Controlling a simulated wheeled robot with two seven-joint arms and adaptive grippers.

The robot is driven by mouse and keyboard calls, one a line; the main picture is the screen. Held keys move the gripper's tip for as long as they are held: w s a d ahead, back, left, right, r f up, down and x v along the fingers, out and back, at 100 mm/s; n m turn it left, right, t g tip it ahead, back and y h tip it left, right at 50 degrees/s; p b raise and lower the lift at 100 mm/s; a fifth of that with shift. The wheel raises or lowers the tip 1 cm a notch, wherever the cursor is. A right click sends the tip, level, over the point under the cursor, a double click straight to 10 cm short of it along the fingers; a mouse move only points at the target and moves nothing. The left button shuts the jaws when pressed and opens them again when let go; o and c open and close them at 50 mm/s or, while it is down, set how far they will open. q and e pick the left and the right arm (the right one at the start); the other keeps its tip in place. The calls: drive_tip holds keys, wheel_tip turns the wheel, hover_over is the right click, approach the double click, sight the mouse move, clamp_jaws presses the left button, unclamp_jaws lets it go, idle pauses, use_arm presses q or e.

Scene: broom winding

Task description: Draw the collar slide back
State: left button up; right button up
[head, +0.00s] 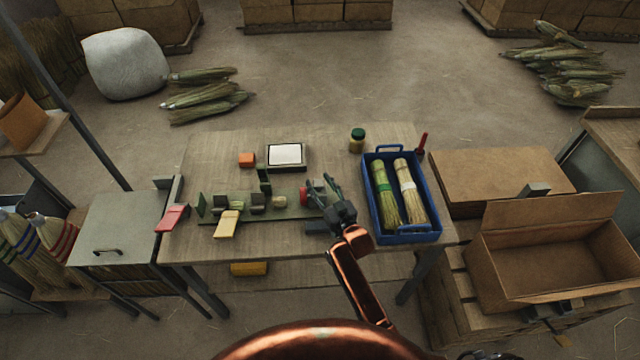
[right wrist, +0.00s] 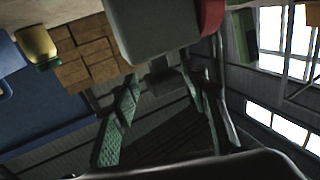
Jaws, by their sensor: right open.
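A green winding fixture (head: 288,213) lies along the front of the table, with grey blocks (head: 257,203) on it and a round red part (head: 304,196) near its right end. I cannot tell for certain which block is the collar slide. My right gripper (head: 323,184) is open at the fixture's right end, just right of the red part. In the right wrist view its green-padded fingers (right wrist: 162,105) are spread with nothing between them. A grey block (right wrist: 155,28) and a red part (right wrist: 212,14) show beyond the fingertips. My left gripper is not in view.
A blue tray (head: 405,238) with two broom bundles stands right of the gripper. A jar (head: 357,140), a white-topped box (head: 286,155) and an orange block (head: 247,159) stand behind. The table's back left is clear.

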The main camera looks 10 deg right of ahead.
drive_tip(key=v, duration=1.1)
drive_tip(key=shift+s+d, duration=0.1)
drive_tip(key=shift+s, duration=0.3)
